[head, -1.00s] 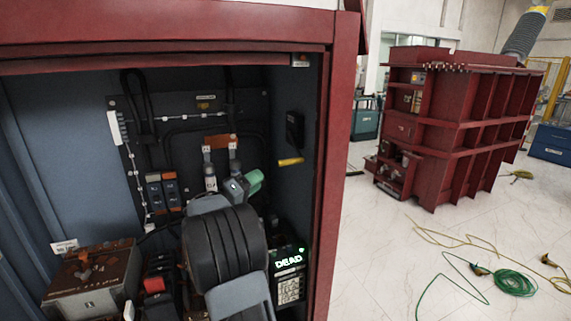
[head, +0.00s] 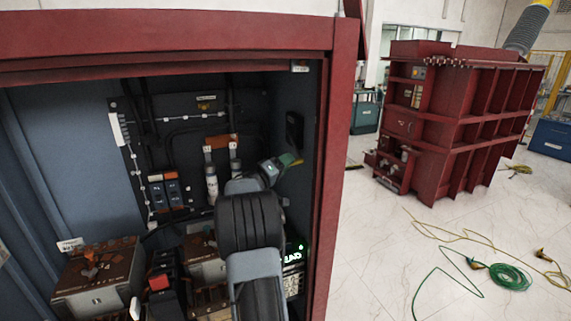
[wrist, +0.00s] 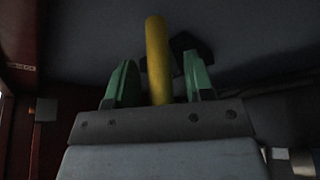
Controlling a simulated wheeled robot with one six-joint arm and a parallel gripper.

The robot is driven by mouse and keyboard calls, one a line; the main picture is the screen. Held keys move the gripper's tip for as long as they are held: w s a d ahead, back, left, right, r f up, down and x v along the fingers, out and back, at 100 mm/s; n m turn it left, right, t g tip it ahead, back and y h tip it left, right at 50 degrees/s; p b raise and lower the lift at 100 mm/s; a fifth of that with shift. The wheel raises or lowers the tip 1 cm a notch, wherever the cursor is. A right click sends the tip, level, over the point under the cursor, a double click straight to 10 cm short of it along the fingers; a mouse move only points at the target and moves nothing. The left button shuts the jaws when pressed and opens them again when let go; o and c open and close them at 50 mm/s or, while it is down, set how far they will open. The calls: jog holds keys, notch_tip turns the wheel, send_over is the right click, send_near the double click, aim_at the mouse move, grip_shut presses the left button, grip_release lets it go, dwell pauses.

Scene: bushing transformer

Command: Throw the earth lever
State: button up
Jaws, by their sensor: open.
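The earth lever is a yellow bar (wrist: 156,50) on a black mount (head: 294,132) on the cabinet's right inner wall. In the wrist view my gripper (wrist: 159,68) is open, with one green finger on each side of the yellow bar. A gap shows between the bar and the left finger; the right finger is nearer to it. I cannot tell whether either finger touches it.
The red cabinet frame (head: 338,180) stands close to the right of my gripper. A dark meter with a green display (head: 293,254), partly hidden by my arm, is below. Copper-coloured blocks (head: 100,268) and fuses (head: 212,185) fill the cabinet. Cables (head: 510,277) lie on the floor outside.

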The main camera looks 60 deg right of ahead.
grip_shut()
dwell(0.4)
jog(key=shift+a+r, duration=0.1)
